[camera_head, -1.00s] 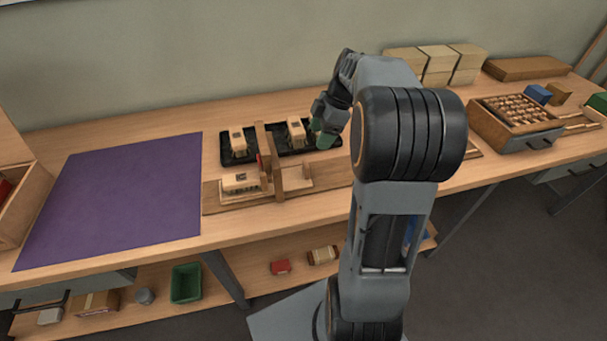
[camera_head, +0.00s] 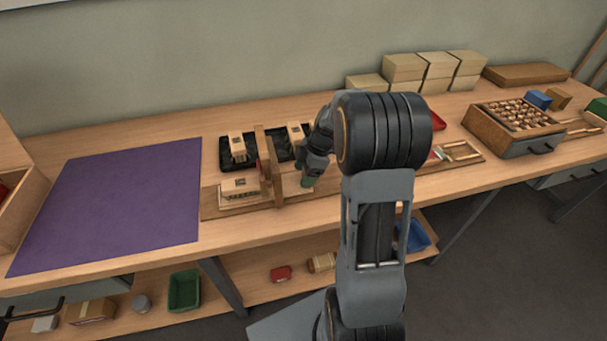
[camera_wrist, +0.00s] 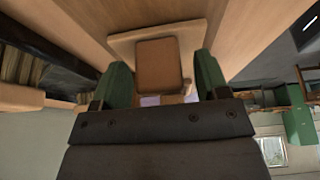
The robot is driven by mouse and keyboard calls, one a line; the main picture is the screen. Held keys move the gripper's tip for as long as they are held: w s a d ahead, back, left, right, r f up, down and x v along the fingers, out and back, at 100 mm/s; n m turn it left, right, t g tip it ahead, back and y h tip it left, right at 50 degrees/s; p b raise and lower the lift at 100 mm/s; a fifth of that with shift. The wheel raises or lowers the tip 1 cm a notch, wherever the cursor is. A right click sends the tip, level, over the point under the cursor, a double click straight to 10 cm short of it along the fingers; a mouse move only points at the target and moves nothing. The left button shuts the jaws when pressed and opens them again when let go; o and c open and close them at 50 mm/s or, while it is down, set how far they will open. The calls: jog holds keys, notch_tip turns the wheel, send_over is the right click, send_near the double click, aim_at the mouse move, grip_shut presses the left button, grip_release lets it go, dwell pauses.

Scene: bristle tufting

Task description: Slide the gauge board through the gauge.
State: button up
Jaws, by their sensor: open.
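The gauge (camera_head: 277,178) is a wooden frame with tall uprights on a long plank base (camera_head: 222,207) along the table's front. What looks like the gauge board (camera_head: 292,184), pale wood, lies just right of the uprights, partly hidden by my gripper. In the wrist view a pale board (camera_wrist: 122,43) carries a brown upright block (camera_wrist: 160,65), probably its grip. My gripper (camera_wrist: 162,82) is open, its green fingers on either side of that block; contact cannot be told. In the head view my gripper (camera_head: 307,181) points down over the board. A brush block (camera_head: 240,186) with bristles sits left of the uprights.
Black trays (camera_head: 226,158) behind the gauge hold pale blocks (camera_head: 237,146). A purple mat (camera_head: 115,205) covers the left of the table. To the right are a wooden peg box (camera_head: 512,125) and a small wooden rack (camera_head: 455,155). Pale boxes (camera_head: 405,68) stand at the back.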

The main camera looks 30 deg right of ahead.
jog(key=shift+a+f, duration=0.1)
jog(key=shift+f, duration=0.15)
